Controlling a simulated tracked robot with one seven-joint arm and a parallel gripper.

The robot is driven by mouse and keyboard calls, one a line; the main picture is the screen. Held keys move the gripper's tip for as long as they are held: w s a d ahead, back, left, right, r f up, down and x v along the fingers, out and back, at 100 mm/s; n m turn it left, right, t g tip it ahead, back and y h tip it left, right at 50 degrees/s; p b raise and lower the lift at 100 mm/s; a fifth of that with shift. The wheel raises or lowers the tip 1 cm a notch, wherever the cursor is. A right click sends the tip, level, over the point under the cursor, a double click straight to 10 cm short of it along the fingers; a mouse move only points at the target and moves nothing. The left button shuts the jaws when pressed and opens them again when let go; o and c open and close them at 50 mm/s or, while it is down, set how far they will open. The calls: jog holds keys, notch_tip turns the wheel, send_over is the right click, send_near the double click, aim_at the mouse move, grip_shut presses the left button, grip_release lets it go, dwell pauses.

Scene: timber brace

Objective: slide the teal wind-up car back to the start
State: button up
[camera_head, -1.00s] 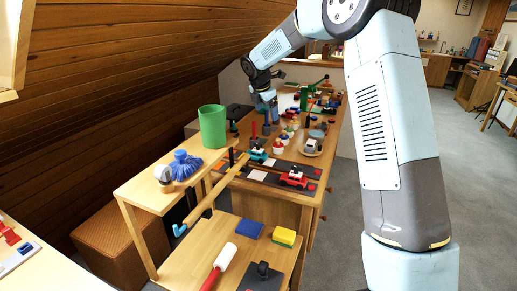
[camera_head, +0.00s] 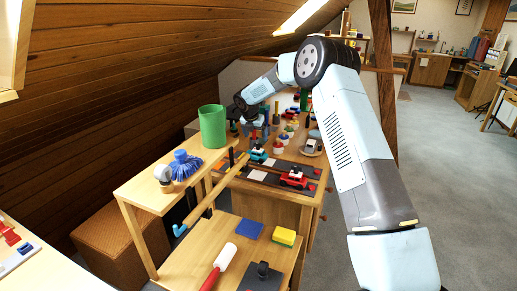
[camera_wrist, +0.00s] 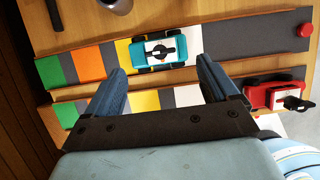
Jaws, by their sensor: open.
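The teal wind-up car (camera_wrist: 153,53) sits on the upper of two dark track lanes in the wrist view, over the white and yellow patches. It also shows in the head view (camera_head: 257,155). My gripper (camera_wrist: 163,72) is open and empty, its two fingers apart on either side of the car's near edge. The car appears just beyond the fingertips; their height above it is hard to tell. In the head view my gripper (camera_head: 253,124) hangs near the track, partly hidden by the wrist. The upper lane (camera_wrist: 245,36) has green and orange patches at its left end.
A red car (camera_wrist: 264,94) stands on the lower lane at the right, near my right finger. A red knob (camera_wrist: 304,31) marks the upper lane's right end. A dark round object (camera_wrist: 117,4) stands beyond the lane. A green bin (camera_head: 212,127) stands left of the track.

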aim_at(258, 147)
jog(key=x, duration=0.9)
jog(key=shift+f, duration=0.25)
